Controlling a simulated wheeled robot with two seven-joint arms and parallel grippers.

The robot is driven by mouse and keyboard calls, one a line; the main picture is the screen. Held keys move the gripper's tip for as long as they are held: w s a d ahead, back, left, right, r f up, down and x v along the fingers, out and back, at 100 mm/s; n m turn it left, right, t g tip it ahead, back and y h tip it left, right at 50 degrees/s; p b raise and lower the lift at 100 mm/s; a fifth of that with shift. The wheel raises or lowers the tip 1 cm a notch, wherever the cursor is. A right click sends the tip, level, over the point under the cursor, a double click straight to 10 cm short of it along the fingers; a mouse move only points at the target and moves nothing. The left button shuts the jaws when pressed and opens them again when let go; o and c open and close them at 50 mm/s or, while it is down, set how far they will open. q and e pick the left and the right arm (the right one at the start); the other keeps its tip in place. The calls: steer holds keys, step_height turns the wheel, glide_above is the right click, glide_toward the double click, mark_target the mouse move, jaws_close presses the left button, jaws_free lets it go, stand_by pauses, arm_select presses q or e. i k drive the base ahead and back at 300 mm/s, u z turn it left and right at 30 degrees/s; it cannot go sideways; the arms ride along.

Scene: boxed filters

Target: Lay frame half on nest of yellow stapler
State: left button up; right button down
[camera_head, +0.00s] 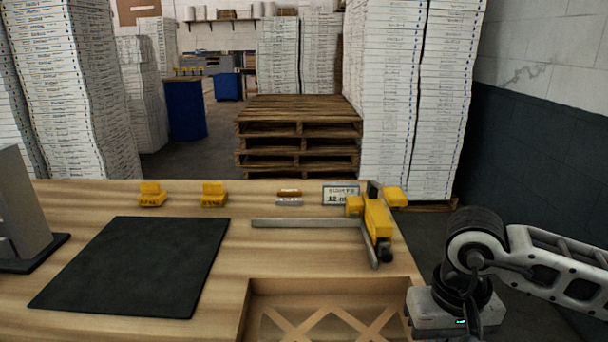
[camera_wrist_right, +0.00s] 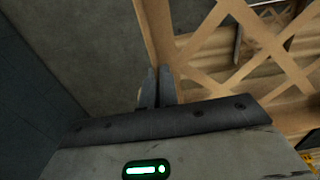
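The lattice also shows at upper right in the right wrist view (camera_wrist_right: 250,40). The yellow stapler (camera_head: 378,218) stands at the table's right side. A long grey rail (camera_head: 305,223), apparently part of its nest, runs left from it and looks bare. My left gripper is not in view.
A black mat (camera_head: 135,265) lies empty at left, beside a grey device (camera_head: 22,215). Two small yellow blocks (camera_head: 152,194) (camera_head: 214,193), a small block (camera_head: 289,197) and a sign (camera_head: 341,194) stand along the back edge. Pallets (camera_head: 298,130) and stacked boxes are behind.

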mark_target(304, 266)
steer(key=k, duration=0.4)
steer(key=u, duration=2.7)
steer(key=i, duration=1.75)
steer(key=z, duration=2.7)
steer(key=i, duration=0.5)
steer(key=z, duration=0.05)
